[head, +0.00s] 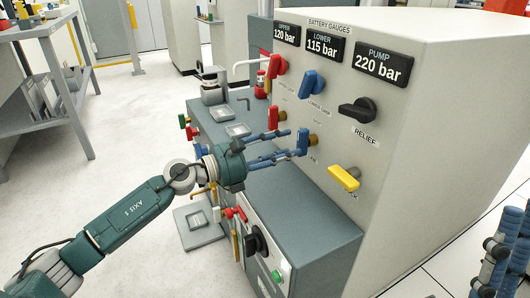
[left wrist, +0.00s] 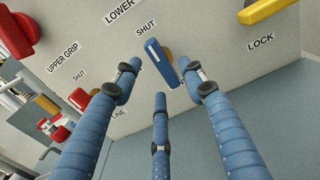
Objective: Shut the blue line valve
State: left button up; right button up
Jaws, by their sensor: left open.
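The blue line valve handle (head: 303,141) is on the grey panel, below the blue lower grip handle (head: 313,82). In the head view it stands roughly upright. In the left wrist view the blue handle (left wrist: 161,62) lies slanted, with one end near a SHUT label. My left gripper (head: 289,144) is open and reaches the panel with its fingers around the handle. In the wrist view the handle is between the fingertips, closest to the right finger; contact cannot be told. Fingers of my right gripper (head: 497,255) show at the lower right edge, partly cut off.
A red handle (head: 273,117) sits just left of the blue one. A yellow lock handle (head: 344,178) is lower right, and a black relief knob (head: 358,110) upper right. The grey-green bench top (head: 290,200) lies below the fingers. Open floor is at left.

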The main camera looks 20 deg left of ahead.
pick_arm(q)
jog(key=v, duration=0.7)
dwell(0.4)
